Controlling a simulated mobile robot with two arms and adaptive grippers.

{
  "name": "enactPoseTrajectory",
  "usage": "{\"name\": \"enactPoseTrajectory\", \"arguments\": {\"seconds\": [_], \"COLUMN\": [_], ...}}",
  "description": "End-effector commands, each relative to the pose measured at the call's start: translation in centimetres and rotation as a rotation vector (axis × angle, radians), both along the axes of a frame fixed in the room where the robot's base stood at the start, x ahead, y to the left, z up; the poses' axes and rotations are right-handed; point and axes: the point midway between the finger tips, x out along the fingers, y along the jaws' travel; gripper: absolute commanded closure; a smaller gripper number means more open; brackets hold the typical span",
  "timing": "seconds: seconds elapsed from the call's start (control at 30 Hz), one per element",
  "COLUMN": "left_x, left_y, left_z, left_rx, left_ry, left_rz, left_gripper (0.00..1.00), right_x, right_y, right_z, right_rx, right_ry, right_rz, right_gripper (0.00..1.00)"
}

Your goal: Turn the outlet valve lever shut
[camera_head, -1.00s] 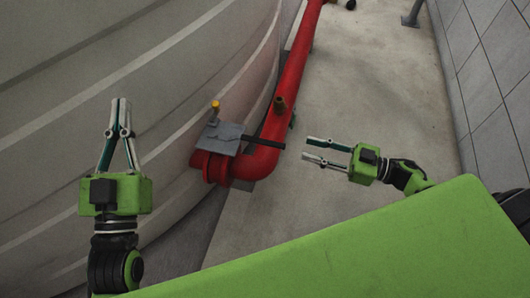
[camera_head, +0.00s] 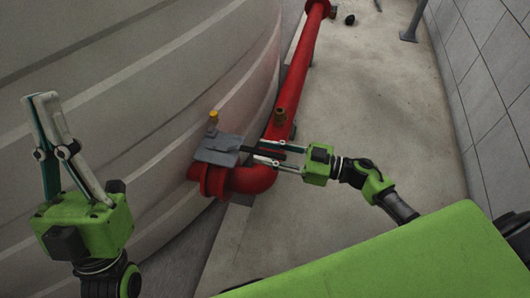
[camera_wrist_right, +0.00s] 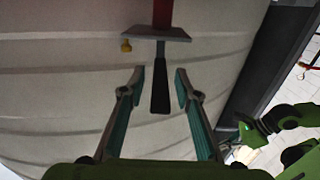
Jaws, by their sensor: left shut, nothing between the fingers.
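The outlet valve has a grey plate (camera_head: 219,149) on top of a red pipe elbow (camera_head: 250,179) beside the large tank. Its black lever (camera_head: 249,149) sticks out to the right of the plate. In the right wrist view the lever (camera_wrist_right: 160,88) hangs between the fingers, below the grey plate (camera_wrist_right: 156,34). My right gripper (camera_head: 260,151) is open, with its fingers on either side of the lever and a gap on both sides (camera_wrist_right: 160,72). My left gripper (camera_head: 41,98) is shut and empty, in front of the tank at the left.
The pale tank wall (camera_head: 150,70) fills the left side.

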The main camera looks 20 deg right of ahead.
Motion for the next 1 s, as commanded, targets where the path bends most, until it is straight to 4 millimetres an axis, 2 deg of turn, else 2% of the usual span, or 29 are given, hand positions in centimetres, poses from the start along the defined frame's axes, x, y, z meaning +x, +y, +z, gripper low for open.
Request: {"name": "enactPoseTrajectory", "arguments": {"seconds": [0.37,0.4,0.5,0.53,0.83,1.0], "left_x": [-0.7,-0.7,-0.7,-0.7,-0.5,1.7], "left_y": [0.2,0.1,0.2,0.2,0.1,-0.4], "left_z": [0.3,0.4,0.4,0.4,0.5,-0.8], "left_rx": [-0.011,-0.011,-0.011,-0.011,-0.007,0.026], "left_ry": [-0.036,-0.035,-0.036,-0.036,-0.025,0.089], "left_rz": [-0.002,-0.002,-0.002,-0.002,-0.001,0.005], "left_gripper": [1.00,1.00,1.00,1.00,1.00,1.00], "right_x": [0.4,0.4,0.4,0.4,0.3,0.4], "right_y": [0.6,0.6,0.6,0.6,0.7,1.3], "right_z": [0.0,0.0,0.0,0.0,0.1,0.2], "right_rx": [0.000,0.000,0.000,0.000,0.000,0.001], "right_ry": [0.000,0.000,0.000,0.000,0.000,0.001], "right_rz": [0.001,0.001,0.001,0.001,-0.002,-0.012], "right_gripper": [0.70,0.73,0.99,1.00,1.00,1.00]}}
